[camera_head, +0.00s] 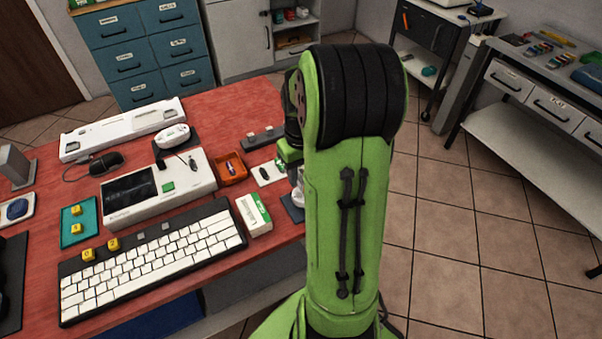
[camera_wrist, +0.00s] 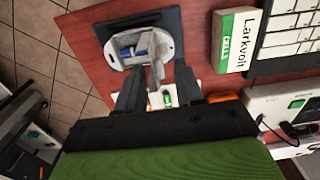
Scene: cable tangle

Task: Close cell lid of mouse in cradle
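The mouse (camera_wrist: 166,47) is white and oval and lies in a dark cradle (camera_wrist: 108,30) at the top of the wrist view. Its cell compartment is open, with a blue cell (camera_wrist: 140,49) inside. A pale grey flap, apparently the cell lid (camera_wrist: 156,69), stands up from the mouse's near edge. My gripper (camera_wrist: 158,82) is open, its dark fingers on either side of the flap; I cannot tell whether either touches it. In the head view, my arm hides the gripper and most of the mouse; the cradle (camera_head: 291,208) shows at the table's right edge.
A green-and-white cell box (camera_head: 254,214), a keyboard (camera_head: 150,258), an orange tray (camera_head: 231,168) and a white device (camera_head: 160,187) stand left of the cradle. Another white mouse (camera_head: 172,136) lies further back. Open floor (camera_head: 430,230) lies to the right.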

